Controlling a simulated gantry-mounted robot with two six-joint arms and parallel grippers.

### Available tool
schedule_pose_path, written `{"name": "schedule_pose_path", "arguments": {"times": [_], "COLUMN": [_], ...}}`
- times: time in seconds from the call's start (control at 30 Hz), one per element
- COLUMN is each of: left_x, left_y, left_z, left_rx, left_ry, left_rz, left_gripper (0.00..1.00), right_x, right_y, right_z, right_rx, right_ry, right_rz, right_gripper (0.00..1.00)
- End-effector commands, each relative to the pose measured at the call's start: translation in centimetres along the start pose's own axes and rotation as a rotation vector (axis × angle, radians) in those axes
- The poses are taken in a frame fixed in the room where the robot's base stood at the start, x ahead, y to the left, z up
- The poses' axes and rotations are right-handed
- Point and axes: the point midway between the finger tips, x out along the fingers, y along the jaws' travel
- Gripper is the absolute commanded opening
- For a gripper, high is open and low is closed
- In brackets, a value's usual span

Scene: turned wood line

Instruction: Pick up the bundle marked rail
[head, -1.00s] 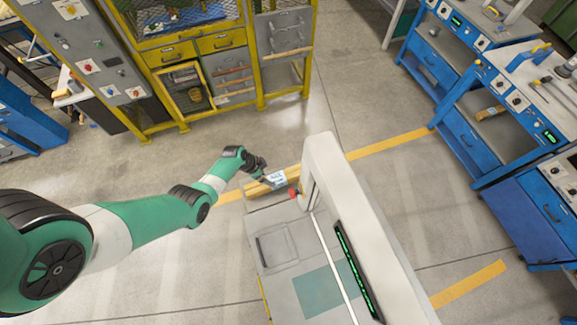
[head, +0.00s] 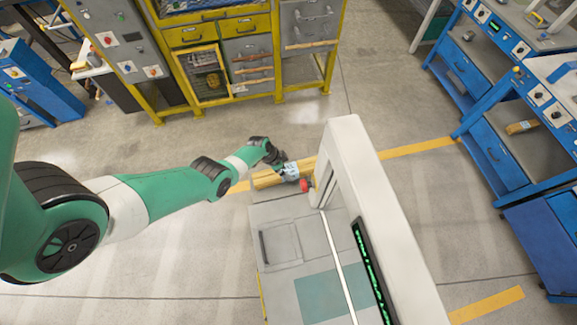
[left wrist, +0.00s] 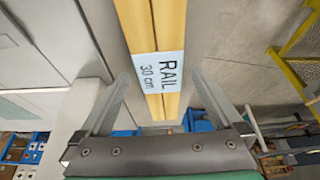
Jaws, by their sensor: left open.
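The bundle marked rail is a set of long yellow wooden strips (head: 266,181) with a pale label, lying at the far edge of the grey bench. In the left wrist view the bundle (left wrist: 135,22) runs from the top edge down between my fingers, and its label (left wrist: 158,72) reads "RAIL 30 cm". My left gripper (head: 284,168) is at the label in the head view. It is open, with one finger on each side of the bundle in the left wrist view (left wrist: 161,76) and visible gaps beside it. I cannot tell how deep the fingers reach. My right gripper is not in view.
The grey bench (head: 278,213) has a recessed panel and a green patch. A white arch (head: 362,190) with a green display stands over it, close right of my gripper, near a red knob (head: 304,185). Yellow-framed cabinets (head: 230,60) and blue workbenches (head: 500,150) stand beyond open floor.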

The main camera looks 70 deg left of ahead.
Motion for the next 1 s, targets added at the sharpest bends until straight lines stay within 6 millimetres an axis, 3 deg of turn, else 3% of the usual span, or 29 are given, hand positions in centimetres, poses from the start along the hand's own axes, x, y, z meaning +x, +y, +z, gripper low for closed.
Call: {"name": "schedule_pose_path", "arguments": {"times": [0.03, 0.1, 0.4, 0.9, 0.97, 1.0], "left_x": [1.75, 2.48, 2.49, 2.50, 2.50, 2.50], "left_y": [-0.02, -0.01, 0.01, 0.01, 0.01, 0.01], "left_z": [0.32, 0.25, 0.04, 0.06, 0.06, 0.06], "left_rx": [0.002, 0.002, 0.001, 0.001, 0.001, 0.001], "left_ry": [-0.001, 0.000, -0.001, -0.001, -0.001, -0.001], "left_rz": [0.001, 0.000, 0.000, 0.000, 0.000, 0.000], "left_gripper": [1.00, 1.00, 1.00, 0.10, 0.00, 0.00], "right_x": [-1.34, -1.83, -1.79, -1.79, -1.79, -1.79], "right_y": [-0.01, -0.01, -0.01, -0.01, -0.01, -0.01], "right_z": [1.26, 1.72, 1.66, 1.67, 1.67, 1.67], "right_rx": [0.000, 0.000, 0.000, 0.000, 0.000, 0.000], "right_ry": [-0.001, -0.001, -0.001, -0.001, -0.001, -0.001], "right_rz": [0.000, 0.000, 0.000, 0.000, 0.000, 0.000], "right_gripper": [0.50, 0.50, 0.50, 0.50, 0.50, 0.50]}}
